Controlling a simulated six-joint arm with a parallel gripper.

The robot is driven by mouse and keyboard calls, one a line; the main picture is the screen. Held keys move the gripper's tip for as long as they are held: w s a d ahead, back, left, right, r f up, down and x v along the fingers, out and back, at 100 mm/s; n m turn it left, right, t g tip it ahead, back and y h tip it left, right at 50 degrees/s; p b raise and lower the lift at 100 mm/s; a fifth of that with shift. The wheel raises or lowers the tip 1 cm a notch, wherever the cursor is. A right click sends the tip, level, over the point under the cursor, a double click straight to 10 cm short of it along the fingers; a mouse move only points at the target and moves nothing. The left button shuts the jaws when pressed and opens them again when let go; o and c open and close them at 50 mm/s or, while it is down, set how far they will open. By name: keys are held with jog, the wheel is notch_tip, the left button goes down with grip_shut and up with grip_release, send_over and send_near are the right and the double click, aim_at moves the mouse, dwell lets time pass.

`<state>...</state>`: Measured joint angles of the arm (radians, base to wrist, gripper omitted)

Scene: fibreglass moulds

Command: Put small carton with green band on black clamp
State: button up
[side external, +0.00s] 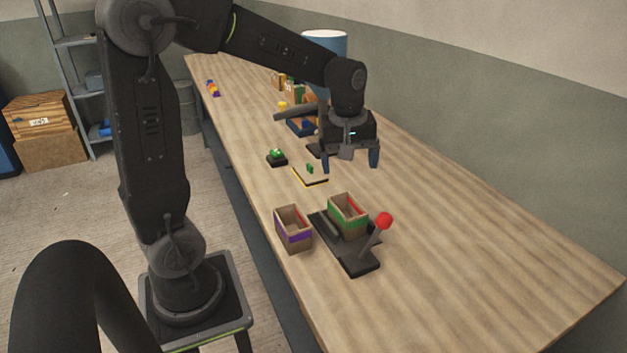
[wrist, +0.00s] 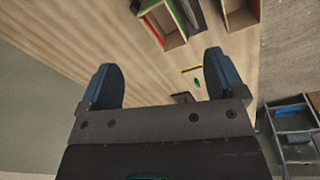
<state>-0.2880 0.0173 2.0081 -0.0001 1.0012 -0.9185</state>
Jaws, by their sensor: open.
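The small open carton with the green band (side external: 347,216) sits on the black clamp (side external: 359,265), upright, over the clamp's back part. The clamp has a lever with a red ball knob at its right. In the wrist view the green-banded carton (wrist: 165,22) shows at the top, with the clamp (wrist: 189,14) partly visible beside it. My gripper (side external: 350,164) is open and empty, above the table and behind the carton, apart from it. Its two blue fingers (wrist: 162,80) are spread in the wrist view with nothing between them.
A carton with a purple band (side external: 293,229) stands left of the clamp, near the table edge. A yellow-edged pad (side external: 309,176) and a small black item with green on top (side external: 277,157) lie farther back. Several objects crowd the far end. The table's right side (side external: 470,220) is clear.

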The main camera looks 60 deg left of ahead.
jog(key=s+d+r+m+t, duration=0.2)
jog(key=s+d+m, duration=0.3)
jog(key=s+m, duration=0.2)
jog(key=s+d+r+m+t, duration=0.2)
jog(key=s+d+m, duration=0.3)
jog(key=s, duration=0.3)
jog(key=shift+d+m, duration=0.15)
jog(key=shift+m, duration=0.75)
